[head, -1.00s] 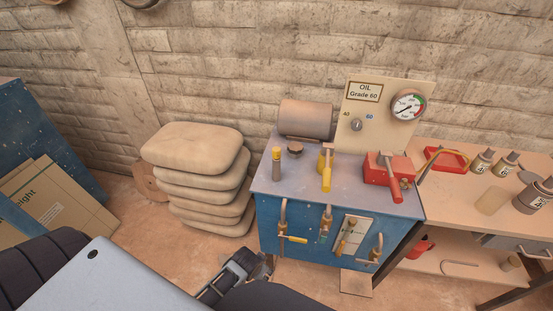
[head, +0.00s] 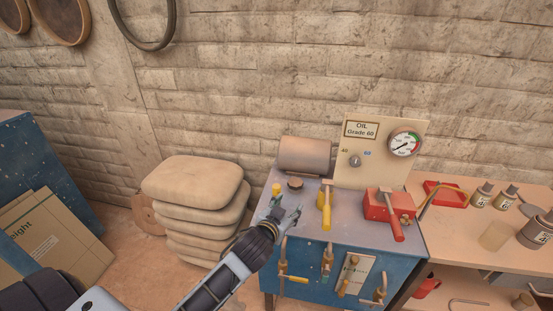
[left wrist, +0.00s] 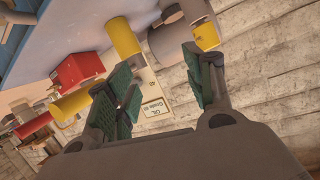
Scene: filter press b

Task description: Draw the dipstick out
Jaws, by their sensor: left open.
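The dipstick (head: 276,189) has a yellow top and stands upright at the back left of the blue press's top (head: 345,203). Its lower part is hidden behind my left gripper (head: 286,209) in the head view. My left gripper is open and empty, just in front of the dipstick in the picture. In the left wrist view, the green-padded jaws of the gripper (left wrist: 160,90) are spread. What looks like the yellow top of the dipstick (left wrist: 207,36) shows beyond the right-hand finger, and I see no contact. My right gripper is in neither view.
A dark filler cap (head: 295,184) and a tan drum (head: 305,155) sit close behind the dipstick. A yellow-handled lever (head: 326,208) and a red block (head: 378,206) stand to the right. Stacked sacks (head: 193,185) are left of the press. Taps project from its front.

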